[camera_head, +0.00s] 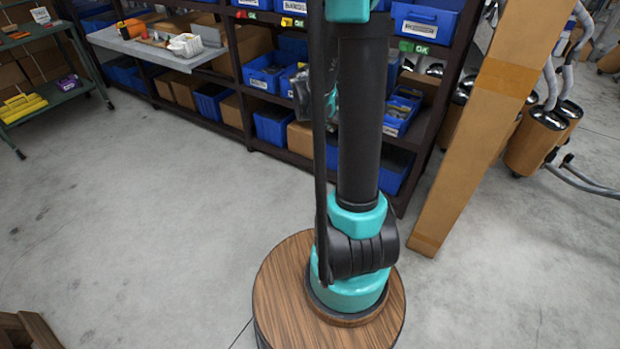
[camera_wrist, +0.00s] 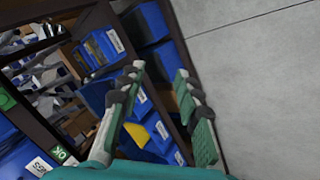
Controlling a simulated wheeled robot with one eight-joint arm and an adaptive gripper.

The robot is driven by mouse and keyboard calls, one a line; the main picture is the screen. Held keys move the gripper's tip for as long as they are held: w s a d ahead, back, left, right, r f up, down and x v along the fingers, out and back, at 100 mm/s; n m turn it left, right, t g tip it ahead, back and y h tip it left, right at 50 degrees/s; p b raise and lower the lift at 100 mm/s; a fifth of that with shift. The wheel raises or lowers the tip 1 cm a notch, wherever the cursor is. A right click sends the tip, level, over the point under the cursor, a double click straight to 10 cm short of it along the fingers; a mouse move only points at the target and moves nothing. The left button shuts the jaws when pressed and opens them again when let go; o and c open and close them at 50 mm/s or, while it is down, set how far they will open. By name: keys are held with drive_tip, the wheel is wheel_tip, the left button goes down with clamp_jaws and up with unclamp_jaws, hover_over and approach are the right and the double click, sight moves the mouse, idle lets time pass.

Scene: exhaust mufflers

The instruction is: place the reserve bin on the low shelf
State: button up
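Several similar blue bins sit on a dark rack (camera_head: 290,17); I cannot tell which is the reserve bin. Blue bins show on its middle level (camera_head: 263,74) and on its low level (camera_head: 273,127), with cardboard boxes between some of them. Blue bins (camera_wrist: 158,132) of the rack show between and behind the fingers, and I see nothing clearly held. In the head view my arm hides most of the gripper and part of the rack.
A light grey ledge (camera_head: 130,47) with small items juts from the rack at left. A green cart (camera_head: 62,92) with yellow pieces stands farther left. A tall cardboard-coloured post (camera_head: 468,150) leans at right, with mufflers (camera_head: 537,135) beyond.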

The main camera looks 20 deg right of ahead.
drive_tip(key=s+a+f+y, duration=0.1)
drive_tip(key=s+a+y, duration=0.2)
drive_tip(key=s+a, duration=0.4)
drive_tip(key=s+a+f+y, duration=0.1)
drive_tip(key=s+a+y, duration=0.2)
drive_tip(key=s+a, duration=0.5)
drive_tip(key=s, duration=0.6)
drive_tip(key=shift+a, duration=0.25)
